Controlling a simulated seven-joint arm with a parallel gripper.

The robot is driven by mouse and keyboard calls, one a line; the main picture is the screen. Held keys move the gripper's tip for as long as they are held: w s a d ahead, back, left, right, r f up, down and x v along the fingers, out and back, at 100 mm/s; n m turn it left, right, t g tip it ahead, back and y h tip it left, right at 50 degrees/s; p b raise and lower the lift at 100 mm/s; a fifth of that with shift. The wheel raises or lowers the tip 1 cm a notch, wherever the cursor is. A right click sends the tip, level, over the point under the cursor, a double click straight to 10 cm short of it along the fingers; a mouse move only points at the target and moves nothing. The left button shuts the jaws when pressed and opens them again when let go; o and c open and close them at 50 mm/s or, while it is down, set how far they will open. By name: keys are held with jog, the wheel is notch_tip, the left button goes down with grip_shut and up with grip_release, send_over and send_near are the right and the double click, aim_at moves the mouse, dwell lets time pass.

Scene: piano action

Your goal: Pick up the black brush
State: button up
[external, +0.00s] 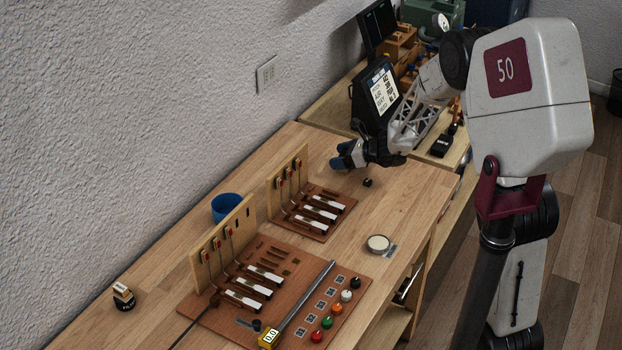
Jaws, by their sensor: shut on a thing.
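My gripper (342,158) is low over the far end of the wooden workbench, its blue-tipped fingers pointing left. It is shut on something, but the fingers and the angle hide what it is. A small round black piece (368,182) shows just below and to the right of the fingers. I cannot tell whether it is part of a brush or touches my gripper. No black brush can be made out for certain. A black object with a handle (444,142) lies on the farther table, right of my gripper.
Two piano-action models with upright boards (287,186) stand left of and nearer than my gripper. A blue cup (227,207) is by the wall. A round tin (379,244) lies near the right edge. A black display (376,98) stands behind my gripper. The bench's near left is mostly clear.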

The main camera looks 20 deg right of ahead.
jog(key=shift+r, duration=0.4)
notch_tip(320, 180, up, 2)
jog(key=shift+r, duration=0.1)
jog(key=s, duration=0.4)
jog(key=s+d, duration=0.1)
jog(key=s, duration=0.4)
jog(key=s+d+r, duration=0.1)
jog(key=s, duration=0.4)
jog(key=shift+d+r, duration=0.1)
jog(key=shift+d, duration=0.15)
jog(key=shift+s+d, duration=0.15)
jog(key=shift+s, duration=0.7)
jog(key=shift+s, duration=0.1)
